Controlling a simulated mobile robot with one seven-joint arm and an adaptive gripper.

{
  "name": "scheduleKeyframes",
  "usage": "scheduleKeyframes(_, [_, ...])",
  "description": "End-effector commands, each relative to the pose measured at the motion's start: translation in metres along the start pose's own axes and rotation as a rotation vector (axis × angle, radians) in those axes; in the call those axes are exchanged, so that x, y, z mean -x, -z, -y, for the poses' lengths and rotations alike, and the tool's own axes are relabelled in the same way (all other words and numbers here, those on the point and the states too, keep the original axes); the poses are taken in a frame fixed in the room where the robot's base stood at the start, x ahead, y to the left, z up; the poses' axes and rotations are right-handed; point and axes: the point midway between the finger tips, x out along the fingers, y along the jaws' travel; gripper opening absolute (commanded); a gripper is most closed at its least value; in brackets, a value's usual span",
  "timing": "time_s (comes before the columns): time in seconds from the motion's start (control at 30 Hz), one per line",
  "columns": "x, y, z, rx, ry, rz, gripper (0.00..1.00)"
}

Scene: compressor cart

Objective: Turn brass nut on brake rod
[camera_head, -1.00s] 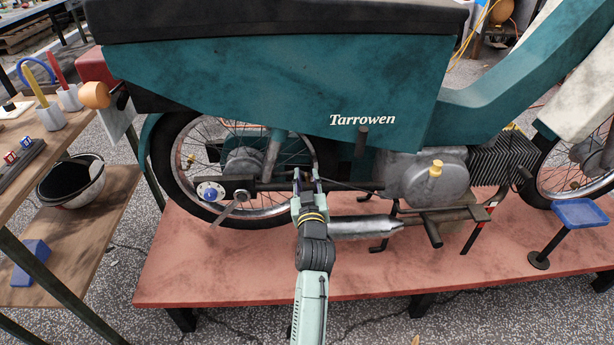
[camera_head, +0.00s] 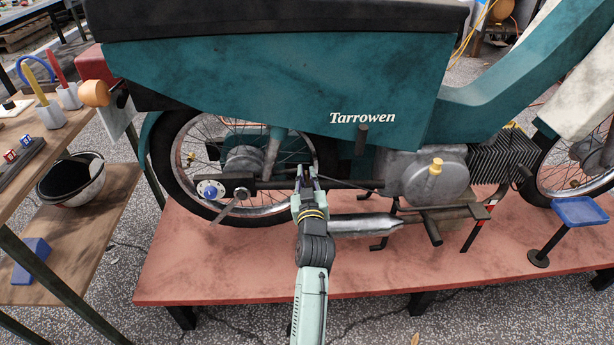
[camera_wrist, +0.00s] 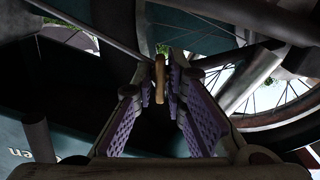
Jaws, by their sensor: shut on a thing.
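The brass nut (camera_wrist: 159,80) shows in the wrist view as a small tan-gold piece between my fingertips. A thin rod (camera_wrist: 95,30), which looks like the brake rod, runs down to it from the upper left. My gripper (camera_head: 306,178) reaches up to the lower frame of the teal motorbike (camera_head: 280,85), beside the rear wheel. In the wrist view my gripper (camera_wrist: 161,78) has its purple-padded fingers shut on the nut. In the head view my fingers hide the nut.
The rear wheel (camera_head: 185,178) and the dark frame bar (camera_head: 265,184) are close to my gripper. The exhaust (camera_head: 365,226) lies just right of my wrist. The bike stands on a red platform (camera_head: 220,275). A blue-topped stand (camera_head: 580,212) is at the right.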

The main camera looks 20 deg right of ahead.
Motion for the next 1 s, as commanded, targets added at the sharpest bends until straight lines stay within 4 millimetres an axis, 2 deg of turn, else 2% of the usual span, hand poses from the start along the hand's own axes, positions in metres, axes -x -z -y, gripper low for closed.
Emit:
scheduleKeyframes(0.27, [0.0001, 0.0001, 0.0002, -0.013, 0.0, 0.0, 0.0])
scheduleKeyframes(0.47, [0.0001, 0.0007, -0.0003, -0.086, 0.0, 0.001, 0.0])
scheduleKeyframes(1.0, [-0.0001, 0.0017, -0.0016, -0.529, 0.001, 0.001, 0.0])
